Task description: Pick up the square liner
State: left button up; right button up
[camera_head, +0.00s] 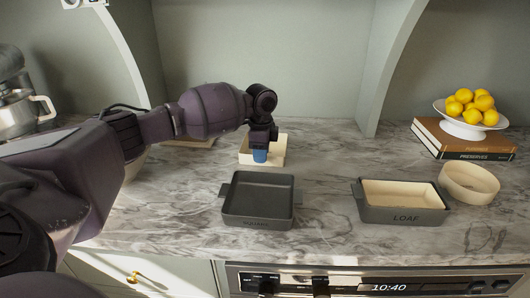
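The square liner (278,153) is a cream, shallow, square piece. It rests on the marble counter behind the dark grey square dish, or is held just at its surface; I cannot tell which. My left gripper (260,156) reaches in from the left, pointing down with blue fingertips over the liner's front edge. The gripper hides part of the liner, and I cannot see whether the fingers are closed on it. The dark grey dish (258,222) marked SQUARE is empty and stands just in front. My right gripper is out of view.
A grey dish (405,217) marked LOAF holds a cream liner (402,193) at the right. A round cream liner (470,182) stands beside it. Behind are books (440,148) under a white bowl (470,127) of lemons. A mixer (20,110) stands far left. Bare marble lies between the dishes.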

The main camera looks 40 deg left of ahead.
pick_arm(q)
jog(key=shift+f, duration=0.85)
grip_shut()
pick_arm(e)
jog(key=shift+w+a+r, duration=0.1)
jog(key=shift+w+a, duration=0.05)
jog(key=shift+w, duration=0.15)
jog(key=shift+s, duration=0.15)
pick_arm(q)
jog(key=shift+r, duration=0.65)
notch_tip(320, 180, up, 19)
jog(key=p, duration=0.2)
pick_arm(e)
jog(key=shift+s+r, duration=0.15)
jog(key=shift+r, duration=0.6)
